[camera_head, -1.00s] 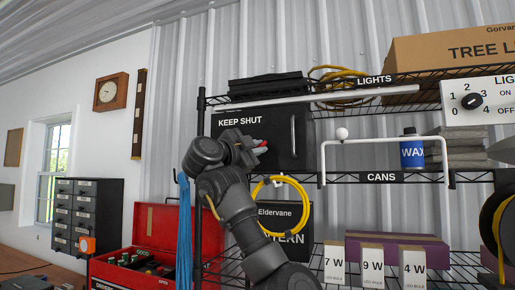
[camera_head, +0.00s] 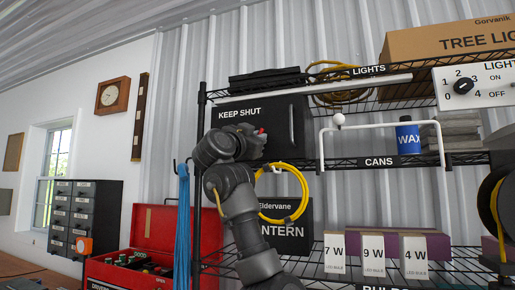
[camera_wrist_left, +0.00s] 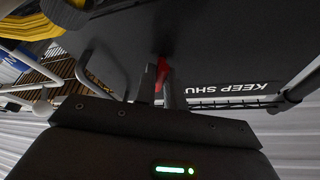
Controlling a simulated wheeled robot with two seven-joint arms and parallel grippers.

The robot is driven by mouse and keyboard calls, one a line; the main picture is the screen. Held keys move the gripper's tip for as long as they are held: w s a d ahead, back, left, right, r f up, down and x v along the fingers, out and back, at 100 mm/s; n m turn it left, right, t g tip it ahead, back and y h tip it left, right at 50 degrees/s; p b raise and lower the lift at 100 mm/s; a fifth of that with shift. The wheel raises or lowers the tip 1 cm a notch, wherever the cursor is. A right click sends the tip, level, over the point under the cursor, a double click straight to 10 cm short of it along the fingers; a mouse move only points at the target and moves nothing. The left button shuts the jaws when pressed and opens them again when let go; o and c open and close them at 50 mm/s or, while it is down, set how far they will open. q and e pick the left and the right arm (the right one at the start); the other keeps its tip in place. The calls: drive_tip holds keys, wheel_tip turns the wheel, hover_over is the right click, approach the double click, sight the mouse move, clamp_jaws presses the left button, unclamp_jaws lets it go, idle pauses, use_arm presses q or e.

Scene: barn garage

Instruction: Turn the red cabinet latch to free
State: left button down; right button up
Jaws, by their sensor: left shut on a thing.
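The black cabinet (camera_head: 285,112) marked KEEP SHUT stands on the wire shelf, its door closed, with a vertical bar handle at the right. The red latch is on its front; only a small red part (camera_head: 262,131) shows past my left gripper (camera_head: 257,134). In the left wrist view the red latch (camera_wrist_left: 162,70) sits between the fingertips of the left gripper (camera_wrist_left: 159,85), against the dark door. The gripper is shut on it. The latch's exact angle is mostly hidden by the fingers. My right gripper is not in view.
A white rail (camera_head: 385,119) and a blue WAX can (camera_head: 408,135) are to the right. Blue cords (camera_head: 183,215) and an open red toolbox (camera_head: 150,235) are to the left.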

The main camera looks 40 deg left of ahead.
use_arm(q)
drive_tip(key=n+y+b, duration=0.1)
drive_tip(key=n+y, duration=0.1)
drive_tip(key=n, duration=0.2)
drive_tip(key=shift+f, duration=0.15)
drive_tip(key=n+y, duration=0.1)
drive_tip(key=n, duration=0.1)
drive_tip(key=n+g+y, duration=0.1)
drive_tip(key=n+y, duration=0.1)
drive_tip(key=n, duration=0.1)
drive_tip(key=shift+d+n, duration=0.1)
drive_tip(key=shift+n, duration=0.2)
drive_tip(key=n+y, duration=0.1)
drive_tip(key=n, duration=0.1)
drive_tip(key=n+g+y+b, duration=0.1)
drive_tip(key=n, duration=0.1)
drive_tip(key=shift+w+d+n, duration=0.1)
drive_tip(key=shift+n, duration=0.3)
drive_tip(key=c, duration=2.1)
unclamp_jaws()
drive_tip(key=shift+n+g+y+b, duration=0.4)
drive_tip(key=shift+n+g+y, duration=0.25)
drive_tip(key=shift+n, duration=1.05)
drive_tip(key=shift+c, duration=0.2)
drive_tip(key=o, duration=0.9)
drive_tip(key=shift+o, duration=0.2)
